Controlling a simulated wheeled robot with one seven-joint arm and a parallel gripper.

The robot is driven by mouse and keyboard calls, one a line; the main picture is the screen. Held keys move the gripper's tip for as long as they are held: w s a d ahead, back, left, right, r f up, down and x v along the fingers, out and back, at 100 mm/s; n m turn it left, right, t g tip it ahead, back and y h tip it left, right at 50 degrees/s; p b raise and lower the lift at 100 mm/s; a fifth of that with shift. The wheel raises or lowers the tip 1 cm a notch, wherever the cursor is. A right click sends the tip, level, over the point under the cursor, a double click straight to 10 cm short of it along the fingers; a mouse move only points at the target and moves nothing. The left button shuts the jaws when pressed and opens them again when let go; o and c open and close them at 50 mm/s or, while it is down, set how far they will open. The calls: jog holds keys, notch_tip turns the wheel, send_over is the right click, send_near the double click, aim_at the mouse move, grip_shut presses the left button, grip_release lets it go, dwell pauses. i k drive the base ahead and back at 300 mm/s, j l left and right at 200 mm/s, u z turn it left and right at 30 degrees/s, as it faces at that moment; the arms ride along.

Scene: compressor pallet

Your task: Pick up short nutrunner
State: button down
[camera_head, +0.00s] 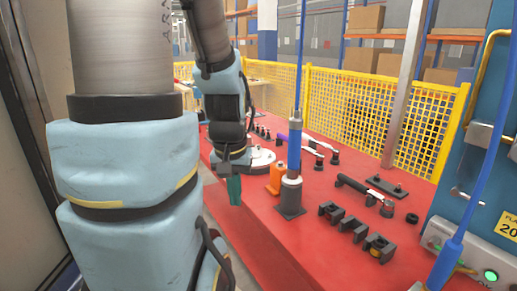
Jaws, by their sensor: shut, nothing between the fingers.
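My gripper (234,190) hangs fingers-down at the near left edge of the red table (262,232). Its teal fingers are together with nothing seen between them. Several tools are in view, and I cannot tell for sure which is the short nutrunner. A black-handled tool with a metal shaft (360,190) lies at the right. A purple-handled tool (281,137) lies farther back. A tall blue tool (295,155) stands upright in a grey holder with a dark square base, right of my gripper. My gripper is apart from all of them.
An orange bottle-shaped item (276,178) stands beside the upright holder. Dark blocks (352,229) line the front right. A yellow mesh fence (345,105) runs behind. A blue machine with a green button (491,276) stands right.

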aim_at(292, 179)
jog(key=z, duration=0.55)
jog(key=i+j+z, duration=0.15)
jog(key=j+z, duration=0.75)
jog(key=j, duration=0.2)
jog(key=i+j, duration=0.1)
jog(key=j, duration=0.65)
jog(key=i+j+z, duration=0.1)
jog(key=j, duration=0.65)
jog(key=i+j, duration=0.15)
jog(key=j, duration=0.1)
